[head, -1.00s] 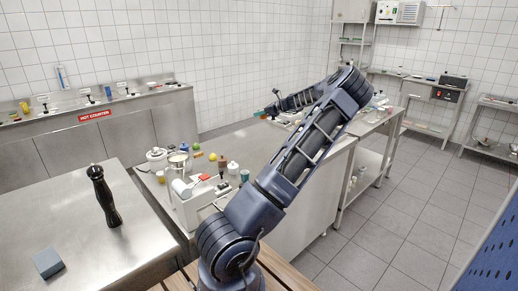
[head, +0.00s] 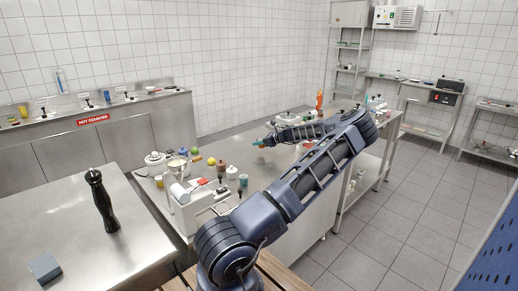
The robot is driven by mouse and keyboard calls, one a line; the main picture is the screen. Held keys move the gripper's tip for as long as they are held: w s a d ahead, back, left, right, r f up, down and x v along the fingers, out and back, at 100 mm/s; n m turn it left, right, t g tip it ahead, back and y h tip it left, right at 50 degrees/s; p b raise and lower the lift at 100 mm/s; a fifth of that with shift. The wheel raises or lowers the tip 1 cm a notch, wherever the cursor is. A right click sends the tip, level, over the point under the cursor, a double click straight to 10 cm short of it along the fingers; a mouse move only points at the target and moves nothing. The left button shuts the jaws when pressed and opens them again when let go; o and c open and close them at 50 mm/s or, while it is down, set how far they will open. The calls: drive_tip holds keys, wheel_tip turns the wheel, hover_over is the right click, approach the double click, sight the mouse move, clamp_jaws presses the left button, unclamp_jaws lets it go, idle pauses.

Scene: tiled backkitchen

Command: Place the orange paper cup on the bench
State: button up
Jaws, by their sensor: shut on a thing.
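My gripper (head: 267,140) is small in the head view, at the far end of my arm, over the middle steel bench (head: 235,137). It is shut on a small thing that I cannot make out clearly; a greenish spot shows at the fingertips. I cannot clearly identify an orange paper cup. A tall orange bottle-like thing (head: 319,101) stands at the back of the bench, behind my arm. My arm hides part of the bench top.
A white box (head: 190,208), small cups, bottles and a green ball (head: 195,151) crowd the bench's near left. Bare steel lies behind them.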

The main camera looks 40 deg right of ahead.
drive_tip(key=shift+f, duration=1.75)
drive_tip(key=shift+f, duration=0.1)
drive_tip(key=o, duration=1)
